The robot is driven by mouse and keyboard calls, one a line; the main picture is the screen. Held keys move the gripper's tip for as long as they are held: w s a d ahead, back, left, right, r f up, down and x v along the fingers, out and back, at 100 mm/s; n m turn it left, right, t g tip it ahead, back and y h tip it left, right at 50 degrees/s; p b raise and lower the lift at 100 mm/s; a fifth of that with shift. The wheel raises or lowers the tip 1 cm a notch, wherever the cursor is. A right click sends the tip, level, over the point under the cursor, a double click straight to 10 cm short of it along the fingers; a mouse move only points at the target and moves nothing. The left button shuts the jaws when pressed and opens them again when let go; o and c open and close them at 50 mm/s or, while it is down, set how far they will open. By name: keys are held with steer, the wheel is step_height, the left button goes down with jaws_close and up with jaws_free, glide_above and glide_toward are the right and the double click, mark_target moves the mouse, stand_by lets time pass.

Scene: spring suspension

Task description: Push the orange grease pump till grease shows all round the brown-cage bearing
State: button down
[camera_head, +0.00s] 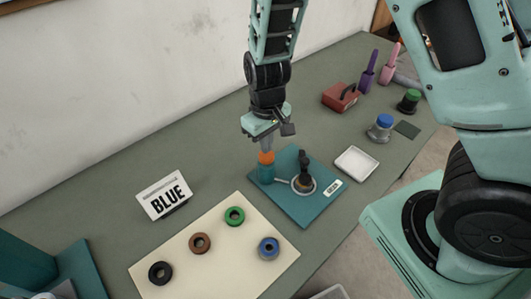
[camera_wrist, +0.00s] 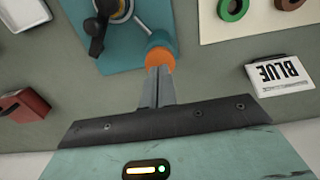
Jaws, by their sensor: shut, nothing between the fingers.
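The orange grease pump (camera_head: 266,158) stands on a teal cylinder at the left of the teal plate (camera_head: 298,212); its orange top also shows in the wrist view (camera_wrist: 159,58). My gripper (camera_head: 266,148) is shut and empty, pointing down, with its fingertips at the orange top; contact looks likely but is hard to confirm. A pipe links the pump to a round grey seat (camera_head: 311,186) with a dark upright cone and handle (camera_head: 304,166). Any bearing or grease there is too small to tell. A brown ring (camera_head: 199,243) lies on the cream mat (camera_head: 225,275).
A white tray (camera_head: 357,162), red box (camera_head: 340,97) and blue-topped pot (camera_head: 380,128) stand right of the plate.

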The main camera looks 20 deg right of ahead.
steer(key=shift+f, duration=0.15)
steer(key=shift+f+b, duration=1.1)
steer(key=shift+f, duration=0.2)
steer(key=shift+r, duration=0.1)
step_height(320, 180, up, 8)
steer(key=p, duration=0.7)
steer(key=shift+r+p, duration=0.25)
steer(key=shift+p, duration=0.05)
